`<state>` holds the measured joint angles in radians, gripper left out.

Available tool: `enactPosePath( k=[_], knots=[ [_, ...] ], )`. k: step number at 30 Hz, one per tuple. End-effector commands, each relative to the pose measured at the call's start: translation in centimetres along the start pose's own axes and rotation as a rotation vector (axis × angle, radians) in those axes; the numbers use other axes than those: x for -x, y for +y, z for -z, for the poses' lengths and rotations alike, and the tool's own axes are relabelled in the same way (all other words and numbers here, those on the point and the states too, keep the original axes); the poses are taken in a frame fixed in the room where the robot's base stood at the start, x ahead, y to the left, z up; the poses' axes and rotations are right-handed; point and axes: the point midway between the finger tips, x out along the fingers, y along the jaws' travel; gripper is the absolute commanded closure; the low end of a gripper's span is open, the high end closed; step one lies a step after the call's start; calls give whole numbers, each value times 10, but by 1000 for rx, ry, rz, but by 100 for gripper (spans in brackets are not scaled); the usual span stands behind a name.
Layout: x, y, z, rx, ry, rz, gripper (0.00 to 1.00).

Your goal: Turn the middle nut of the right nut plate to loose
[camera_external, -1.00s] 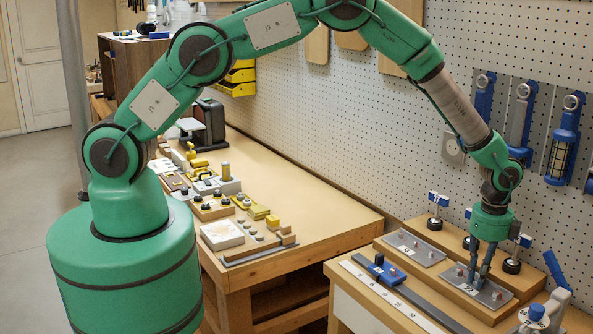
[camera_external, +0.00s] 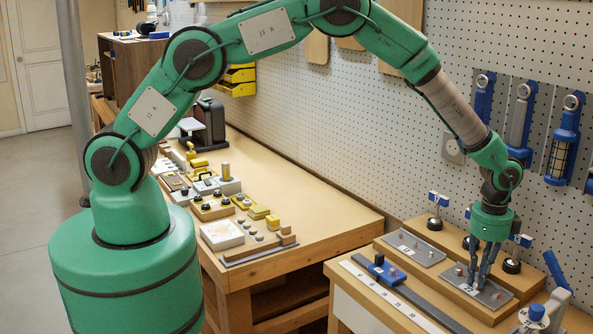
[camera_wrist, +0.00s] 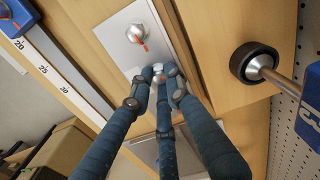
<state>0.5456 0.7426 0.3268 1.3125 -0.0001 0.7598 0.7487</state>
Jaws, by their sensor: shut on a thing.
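The right nut plate (camera_external: 492,299) is a grey metal plate on a wooden block at the right of the external view. In the wrist view the plate (camera_wrist: 118,27) runs under my fingers. My gripper (camera_external: 474,280) points down at the plate's middle. In the wrist view my gripper's fingers (camera_wrist: 160,74) are closed around the middle nut, of which only a little pale metal shows between the tips. An end nut (camera_wrist: 137,33) with a red-orange mark stands clear of the fingers. The other end of the plate is hidden behind the fingers.
Another grey nut plate (camera_external: 414,248) lies to the left. A white scale strip (camera_external: 385,297) and dark rail lie in front.

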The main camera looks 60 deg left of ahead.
Motion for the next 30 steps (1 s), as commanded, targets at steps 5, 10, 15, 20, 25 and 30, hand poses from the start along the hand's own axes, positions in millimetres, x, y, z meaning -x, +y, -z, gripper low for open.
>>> enactPosePath(
  k=[5,10,15,20,25,30],
  knots=[
    [1,-1,0,-1,0,1,76],
    [0,-1,0,-1,0,1,71],
    [0,0,0,-1,0,1,71],
    [4,-1,0,-1,1,1,71],
    [15,-1,1,-1,2,2,71],
    [34,-1,0,-1,2,2,71]
  ],
)
